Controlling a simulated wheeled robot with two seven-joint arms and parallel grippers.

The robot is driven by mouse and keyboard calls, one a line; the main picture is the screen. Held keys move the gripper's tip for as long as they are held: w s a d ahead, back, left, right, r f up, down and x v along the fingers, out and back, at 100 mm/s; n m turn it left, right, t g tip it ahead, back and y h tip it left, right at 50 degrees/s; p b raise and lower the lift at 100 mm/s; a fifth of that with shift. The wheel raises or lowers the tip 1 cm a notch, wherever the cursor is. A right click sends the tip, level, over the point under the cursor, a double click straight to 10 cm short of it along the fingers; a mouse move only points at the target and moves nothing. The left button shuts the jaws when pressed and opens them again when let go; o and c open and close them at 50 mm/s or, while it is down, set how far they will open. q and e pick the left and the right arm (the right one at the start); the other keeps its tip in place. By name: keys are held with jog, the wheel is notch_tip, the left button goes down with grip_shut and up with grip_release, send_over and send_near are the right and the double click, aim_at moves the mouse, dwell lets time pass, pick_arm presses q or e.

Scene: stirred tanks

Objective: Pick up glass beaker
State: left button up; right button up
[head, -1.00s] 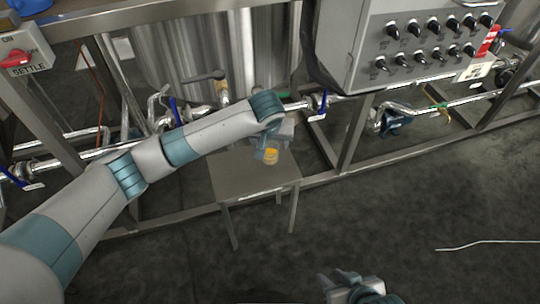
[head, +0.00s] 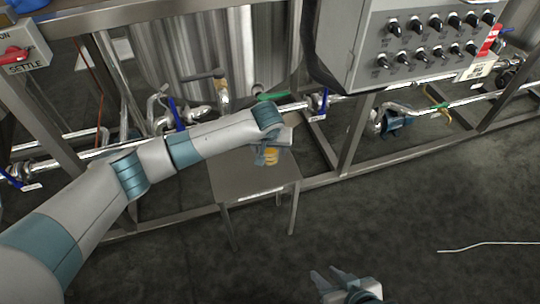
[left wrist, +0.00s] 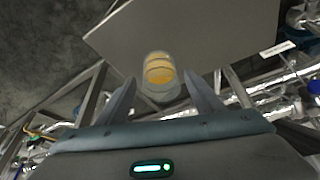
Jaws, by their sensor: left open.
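The glass beaker (left wrist: 159,72), with amber liquid in it, stands on a small grey metal table (head: 240,186). In the head view the beaker (head: 271,156) is partly hidden by my left gripper (head: 265,150). In the left wrist view my open left gripper (left wrist: 162,98) has one finger on each side of the beaker's near end, with gaps visible; I cannot tell if either touches it. My right gripper (head: 328,280) is at the bottom of the head view, empty, its two fingers apart.
Behind the table run pipes with blue-handled valves (head: 322,104) and a steel frame. A control panel (head: 420,45) with several black knobs overhangs at upper right. A settle switch box (head: 20,52) is at upper left. Open floor lies at right.

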pick_arm(q)
jog(key=shift+w+f, duration=0.15)
jog(key=shift+f, duration=0.3)
jog(key=c, duration=1.2)
jog(key=shift+r, duration=0.15)
